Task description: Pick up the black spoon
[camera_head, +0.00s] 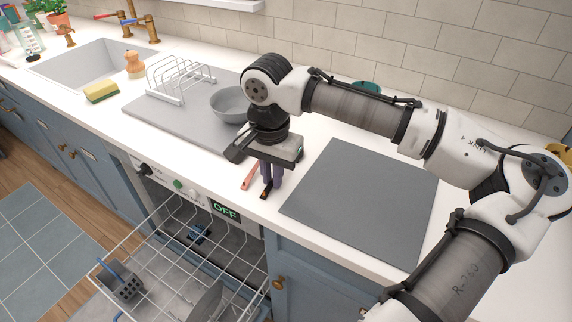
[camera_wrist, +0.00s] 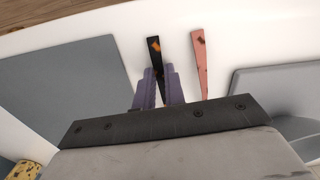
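The black spoon (camera_wrist: 154,52) lies on the white counter, a dark narrow piece with an orange mark. In the head view, its dark end (camera_head: 266,191) shows below my fingers near the counter's front edge. My gripper (camera_head: 270,182) points down over it. In the wrist view, the purple fingers (camera_wrist: 160,72) stand on either side of the spoon's line with a small gap between them. They look open; whether they touch it I cannot tell. The rest of the spoon is hidden by the fingers and gripper body.
A pink utensil (camera_head: 249,176) lies close beside the spoon. A grey board (camera_head: 365,200) lies to the right. A grey mat (camera_head: 160,112) with a bowl (camera_head: 230,104) and a rack (camera_head: 180,80) is to the left. An open dishwasher rack (camera_head: 165,265) is below the counter front.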

